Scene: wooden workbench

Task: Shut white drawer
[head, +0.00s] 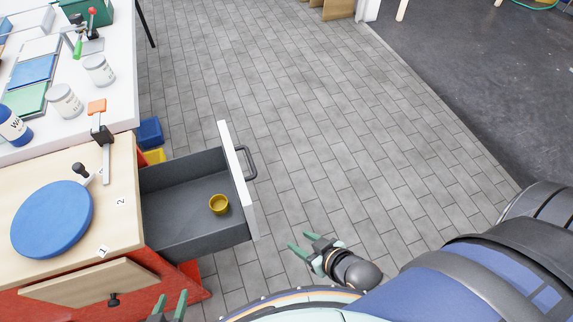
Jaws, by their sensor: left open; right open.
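The white drawer (238,180) stands pulled out to the right of the wooden workbench (122,180). It has a white front, a dark handle (249,163) on its outer face and a grey interior. A small yellow cup (219,204) sits inside it. My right gripper (300,243) is open and empty, with green fingertips, to the lower right of the drawer front and apart from it. My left gripper (170,306) shows only its green fingertips at the bottom edge; they are apart, and the rest is out of frame.
A blue round disc (52,220) and a clamp (103,140) are on the bench top. A lower wooden drawer (90,285) with a dark knob is in the bench front. Blue and yellow bins (150,132) stand behind the open drawer. The tiled floor to the right is clear.

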